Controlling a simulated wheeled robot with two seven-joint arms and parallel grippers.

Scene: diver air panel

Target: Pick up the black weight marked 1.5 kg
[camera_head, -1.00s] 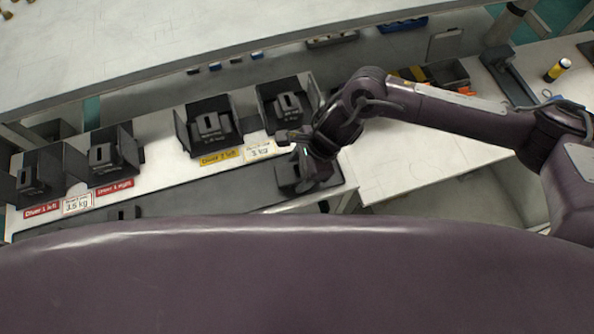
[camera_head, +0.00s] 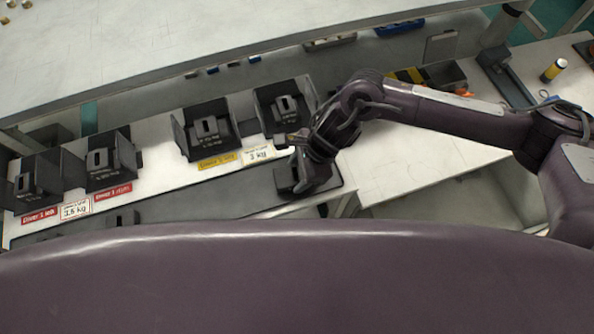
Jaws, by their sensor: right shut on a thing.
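My right gripper (camera_head: 299,172) is at the right end of the long dark mat (camera_head: 205,202). It is shut on a black weight (camera_head: 284,181), which is partly hidden by the gripper. No marking on this weight is readable, and I cannot tell whether it touches the mat. Another black weight (camera_head: 123,218) stands further left on the mat, its lower part hidden by my own body. My left gripper is not in view.
Black open holders with black weights stand behind the mat, including a left one (camera_head: 126,150) and a right one (camera_head: 305,88). Before them are red and yellow labels, a 3.5 kg card (camera_head: 75,210) and a 3 kg card (camera_head: 260,154). A white shelf (camera_head: 200,40) runs above.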

